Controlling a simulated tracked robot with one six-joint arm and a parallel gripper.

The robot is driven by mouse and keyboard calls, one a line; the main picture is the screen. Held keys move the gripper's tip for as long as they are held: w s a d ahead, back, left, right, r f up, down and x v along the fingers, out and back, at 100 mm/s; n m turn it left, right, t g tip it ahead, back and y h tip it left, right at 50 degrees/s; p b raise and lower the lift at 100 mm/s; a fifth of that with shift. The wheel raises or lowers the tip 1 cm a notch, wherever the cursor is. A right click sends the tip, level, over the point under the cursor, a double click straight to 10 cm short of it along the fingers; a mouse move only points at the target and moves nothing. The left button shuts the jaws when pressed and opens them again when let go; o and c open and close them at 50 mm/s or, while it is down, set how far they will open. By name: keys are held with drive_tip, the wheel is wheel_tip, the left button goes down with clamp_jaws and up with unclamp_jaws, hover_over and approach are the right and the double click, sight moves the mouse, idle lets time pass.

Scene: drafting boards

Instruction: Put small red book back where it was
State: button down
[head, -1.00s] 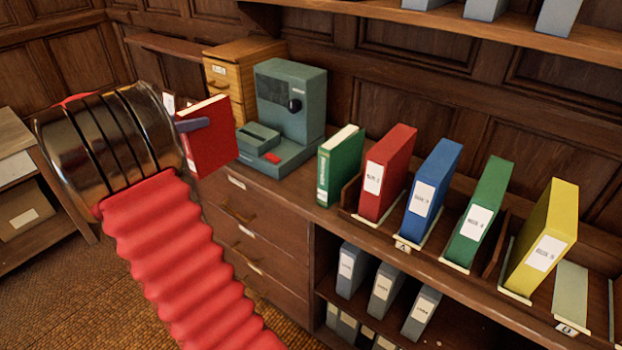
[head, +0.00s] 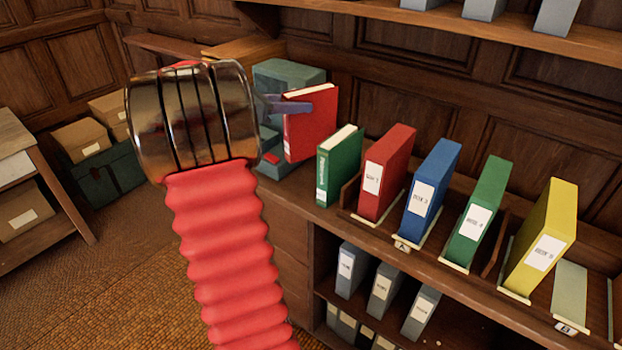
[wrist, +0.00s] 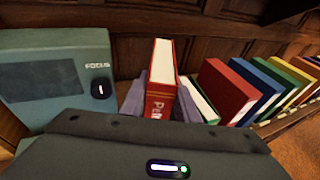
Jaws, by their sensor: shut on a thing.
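My gripper (head: 290,105) is shut on the small red book (head: 312,130) and holds it upright, in front of the grey-green machine and left of the small green book (head: 337,165). In the wrist view the red book (wrist: 160,88) is pinched between both fingers (wrist: 160,105), its lettered spine facing the camera. The green book (wrist: 203,103) stands just to the right there. In the head view the green book stands on the cabinet top beside the binder rack. The red book's lower edge overlaps the machine in view; I cannot tell its height above the cabinet top.
Red (head: 386,172), blue (head: 433,190), green (head: 479,212) and yellow (head: 541,240) binders stand in the rack (head: 500,255) to the right. The grey-green machine (head: 290,75) stands behind the held book. A shelf (head: 450,30) overhangs the back. Grey binders fill the lower shelf.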

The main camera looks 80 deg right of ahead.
sight(297, 137)
drive_tip(key=shift+w+f, duration=0.1)
drive_tip(key=shift+f, duration=3.05)
drive_tip(key=shift+f, duration=1.8)
drive_tip(key=c, duration=1.4)
unclamp_jaws()
drive_tip(key=shift+f, duration=0.15)
drive_tip(key=shift+o, duration=0.2)
drive_tip(key=v, duration=1.2)
